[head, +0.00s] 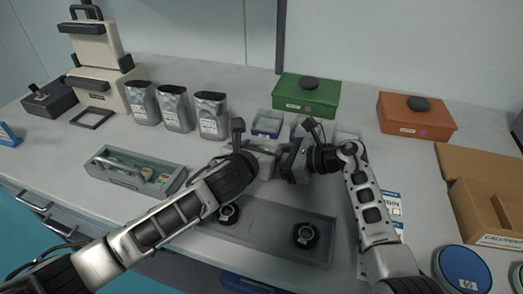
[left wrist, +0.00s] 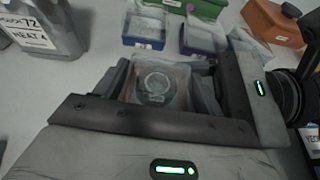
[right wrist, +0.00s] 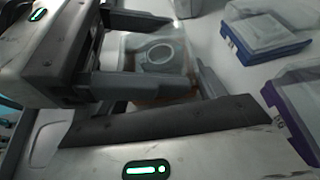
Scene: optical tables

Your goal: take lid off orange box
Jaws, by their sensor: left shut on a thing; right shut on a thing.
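The orange box (head: 415,122) stands at the back right of the table. Its orange lid (head: 418,103) with a dark round knob is on it. Part of the orange box shows in the left wrist view (left wrist: 272,22). My left gripper (head: 272,160) and my right gripper (head: 290,162) meet in the middle of the table, well left of the orange box. Both are shut on a clear case (left wrist: 158,82) with a pale ring inside, also seen in the right wrist view (right wrist: 158,58). The fingers hide parts of the case.
A green box (head: 306,95) with a knobbed lid stands behind my grippers, near small clear cases (head: 266,124). A grey tray (head: 270,222) with dark round parts lies in front. Foil pouches (head: 174,108) stand left; an open cardboard box (head: 485,190) stands right.

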